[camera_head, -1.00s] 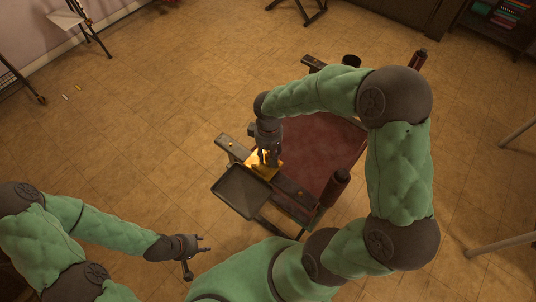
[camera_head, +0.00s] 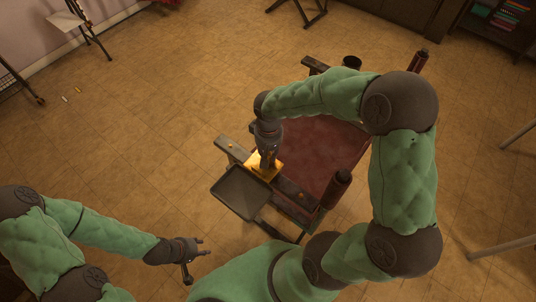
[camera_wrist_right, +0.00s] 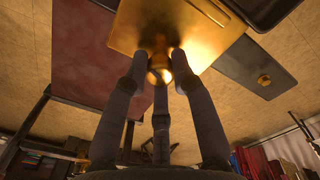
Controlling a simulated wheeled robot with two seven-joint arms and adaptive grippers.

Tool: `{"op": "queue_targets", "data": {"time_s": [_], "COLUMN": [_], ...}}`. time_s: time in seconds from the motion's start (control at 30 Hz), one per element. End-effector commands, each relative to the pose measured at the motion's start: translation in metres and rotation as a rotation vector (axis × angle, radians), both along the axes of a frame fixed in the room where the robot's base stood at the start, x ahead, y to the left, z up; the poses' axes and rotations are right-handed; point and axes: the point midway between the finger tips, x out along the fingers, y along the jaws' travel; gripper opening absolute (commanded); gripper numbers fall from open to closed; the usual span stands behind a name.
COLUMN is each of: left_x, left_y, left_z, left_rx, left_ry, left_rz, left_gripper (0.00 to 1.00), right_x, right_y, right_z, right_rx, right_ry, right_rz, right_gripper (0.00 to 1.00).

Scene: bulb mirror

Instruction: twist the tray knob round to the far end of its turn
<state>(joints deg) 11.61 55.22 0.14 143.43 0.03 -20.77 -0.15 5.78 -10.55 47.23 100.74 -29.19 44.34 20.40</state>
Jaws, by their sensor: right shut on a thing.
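The tray knob (camera_wrist_right: 159,72) is a round brass-coloured knob on a shiny gold plate (camera_wrist_right: 205,32). The plate (camera_head: 252,164) also shows in the head view, beside the dark, flat, rimmed tray (camera_head: 240,197). My right gripper (camera_wrist_right: 161,62) is shut on the knob, its fingers around it; in the head view it (camera_head: 266,163) points down at the plate and hides the knob. My left gripper (camera_head: 200,259) is open and empty, low and left of the tray, apart from it.
A chair-like frame with a dark red seat (camera_head: 320,155) stands right of the plate. Another small brass knob (camera_wrist_right: 263,80) sits on a dark rail. The tiled floor at left is mostly clear.

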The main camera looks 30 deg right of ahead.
Motion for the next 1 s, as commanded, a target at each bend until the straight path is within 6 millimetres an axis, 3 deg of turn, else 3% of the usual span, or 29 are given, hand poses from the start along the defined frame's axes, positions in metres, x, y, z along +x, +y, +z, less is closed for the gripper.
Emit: {"op": "queue_targets", "data": {"time_s": [1.0], "left_x": [0.000], "left_y": [0.000], "left_z": [0.027], "left_rx": [0.000], "left_ry": [0.000], "left_rz": [0.000], "left_gripper": [0.40], "right_x": [-0.001], "right_y": [0.000], "right_z": [0.000], "right_rx": [0.000], "right_ry": [0.003], "right_rz": [0.435], "right_gripper": [0.00]}}
